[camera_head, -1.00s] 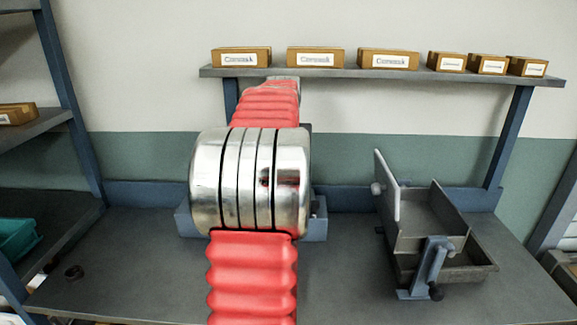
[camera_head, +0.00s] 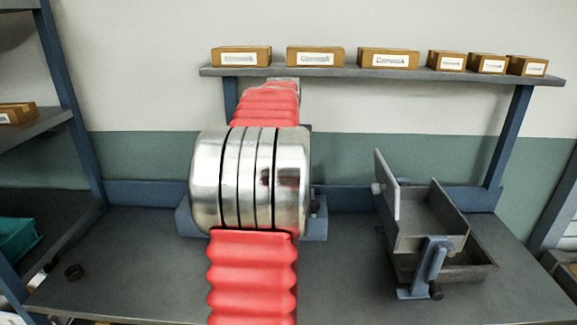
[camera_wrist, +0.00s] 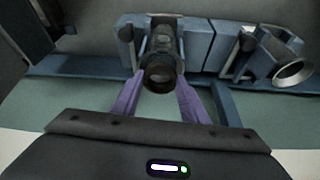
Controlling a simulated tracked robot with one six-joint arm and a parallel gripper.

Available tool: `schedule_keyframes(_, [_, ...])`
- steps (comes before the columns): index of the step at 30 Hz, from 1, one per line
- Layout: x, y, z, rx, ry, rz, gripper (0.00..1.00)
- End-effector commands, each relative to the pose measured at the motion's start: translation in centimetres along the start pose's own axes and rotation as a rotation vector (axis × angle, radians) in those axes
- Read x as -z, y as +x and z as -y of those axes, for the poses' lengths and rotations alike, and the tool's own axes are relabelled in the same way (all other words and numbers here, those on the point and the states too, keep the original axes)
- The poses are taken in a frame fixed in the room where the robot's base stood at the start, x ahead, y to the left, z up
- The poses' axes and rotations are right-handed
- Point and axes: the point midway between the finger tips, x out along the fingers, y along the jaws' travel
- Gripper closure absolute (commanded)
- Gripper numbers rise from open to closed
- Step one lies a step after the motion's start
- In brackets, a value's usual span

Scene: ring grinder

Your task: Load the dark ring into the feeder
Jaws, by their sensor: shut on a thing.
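My gripper (camera_wrist: 162,92), with purple fingers, is shut on a dark ring (camera_wrist: 159,77) between its fingertips in the wrist view. The ring's open end shows, and it overlaps in the picture a blue feeder-like fixture (camera_wrist: 195,43) with a dark channel. I cannot tell whether ring and fixture touch. In the head view my red and silver arm hides the gripper, the held ring and most of the blue fixture (camera_head: 316,226).
A grey hopper with a tray (camera_head: 440,262) stands on the bench at the right. In the wrist view a blue bracket with a shiny round mouth (camera_wrist: 294,73) is right of the fixture. A shelf (camera_head: 335,73) with several boxes runs behind. The bench's front left is mostly clear.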

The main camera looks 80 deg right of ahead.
Motion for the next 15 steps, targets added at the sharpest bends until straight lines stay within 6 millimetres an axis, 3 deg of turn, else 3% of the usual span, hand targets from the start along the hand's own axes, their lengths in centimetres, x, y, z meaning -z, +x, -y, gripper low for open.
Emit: schedule_keyframes(15, [-0.23,0.50,0.04,0.000,-0.001,0.000,0.85])
